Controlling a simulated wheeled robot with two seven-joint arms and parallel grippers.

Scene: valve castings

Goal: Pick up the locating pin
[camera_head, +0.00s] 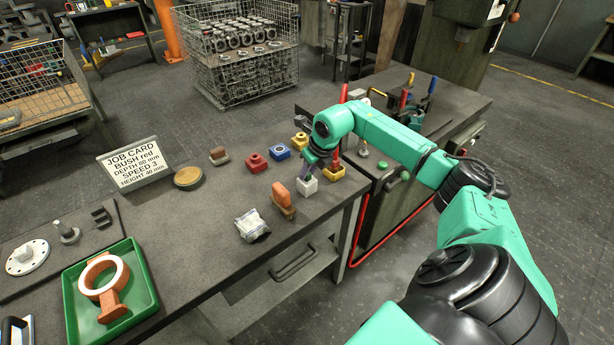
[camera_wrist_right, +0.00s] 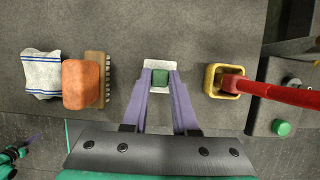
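My right gripper (camera_head: 312,166) points down over a small white block (camera_head: 307,186) near the front edge of the bench. In the right wrist view, its purple fingers (camera_wrist_right: 160,78) flank a small green square piece (camera_wrist_right: 160,77) at the white block (camera_wrist_right: 160,64). The fingertips lie close along both sides of this piece; whether they press on it cannot be told. I cannot tell whether the green piece is the locating pin.
A yellow square holder with a red handle (camera_wrist_right: 226,82) stands close right of the gripper. An orange block with a brush (camera_head: 283,198) and a striped cloth (camera_head: 252,226) lie to the left. A green tray (camera_head: 146,290) is at front left.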

